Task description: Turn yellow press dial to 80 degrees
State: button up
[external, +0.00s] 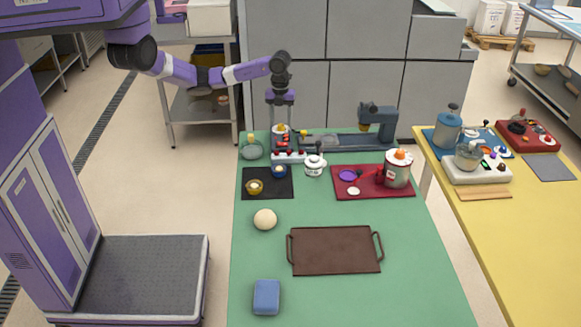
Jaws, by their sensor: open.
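A small press-like appliance (290,157) with a pale front stands at the back left of the green table. A small yellow round part (280,129), which looks like the yellow press dial, sits on top of it. My gripper (281,124) points straight down over this part, with its open fingers at either side of it. Whether the fingers touch the dial is too small to tell. The dial's angle and any scale marks cannot be read.
On the green table (330,210) a blue-grey machine (377,120) stands back right and a red mat (345,193) carries a canister (398,168). A brown tray (335,250) lies in front.

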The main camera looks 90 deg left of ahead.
aim_at(281, 125)
notch_tip(281, 125, up, 6)
jog(key=shift+r, duration=0.2)
dwell(0.6)
